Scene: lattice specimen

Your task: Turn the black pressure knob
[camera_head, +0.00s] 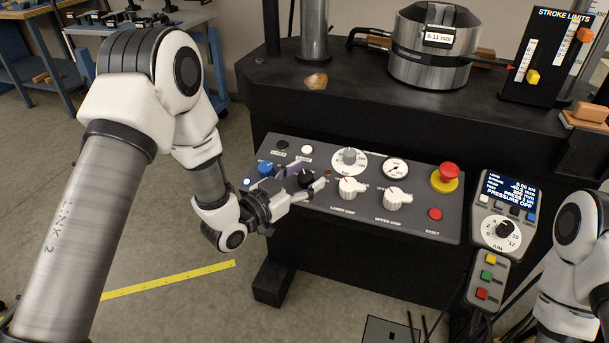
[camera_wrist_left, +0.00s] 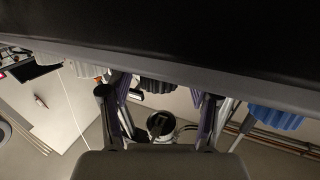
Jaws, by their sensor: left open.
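The black pressure knob (camera_head: 306,177) is on the sloped grey control panel (camera_head: 335,222), just right of a blue knob (camera_head: 265,168). My left gripper (camera_head: 303,184) is open at the panel, with its fingers on either side of the black knob. In the left wrist view the black knob (camera_wrist_left: 160,86) shows between the two open fingers (camera_wrist_left: 163,92), with gaps to both. I cannot tell whether a finger touches it. The fingers hide part of the knob in the head view. My right gripper is out of view.
Two white grip knobs (camera_head: 349,189) (camera_head: 394,198), a grey dial (camera_head: 349,160), a gauge (camera_head: 396,169) and a red emergency button (camera_head: 447,177) share the panel. A pendant (camera_head: 502,225) reading pressure off hangs at right.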

